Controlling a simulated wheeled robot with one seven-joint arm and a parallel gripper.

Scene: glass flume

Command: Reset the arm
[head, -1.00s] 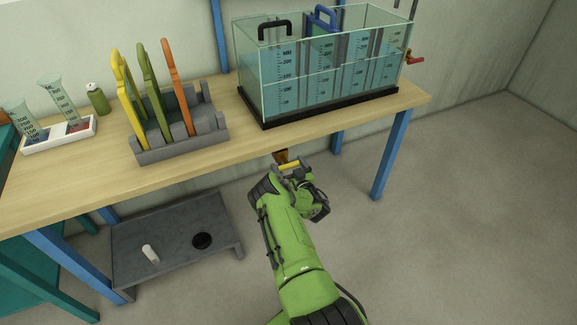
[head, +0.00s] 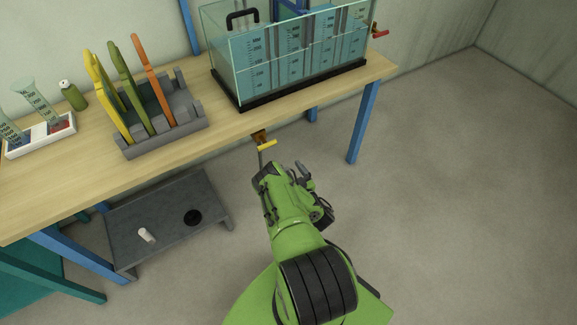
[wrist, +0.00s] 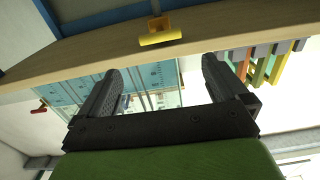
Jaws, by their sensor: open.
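My gripper (wrist: 163,78) is open in the wrist view, with nothing between its two dark fingers. In the head view my green arm reaches toward the bench, and its end (head: 284,172) is below and in front of the bench's front edge. A yellow handle (head: 266,146) on an orange-brown mount sits at that edge, just beyond my gripper. The handle also shows in the wrist view (wrist: 160,39), clear of the fingers.
The wooden bench (head: 230,131) carries a glass tank (head: 250,68) of water, a grey rack (head: 180,128) with coloured paddles, a green bottle (head: 73,95) and a white tray (head: 40,140). A low grey table (head: 165,215) stands below. Floor at the right is clear.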

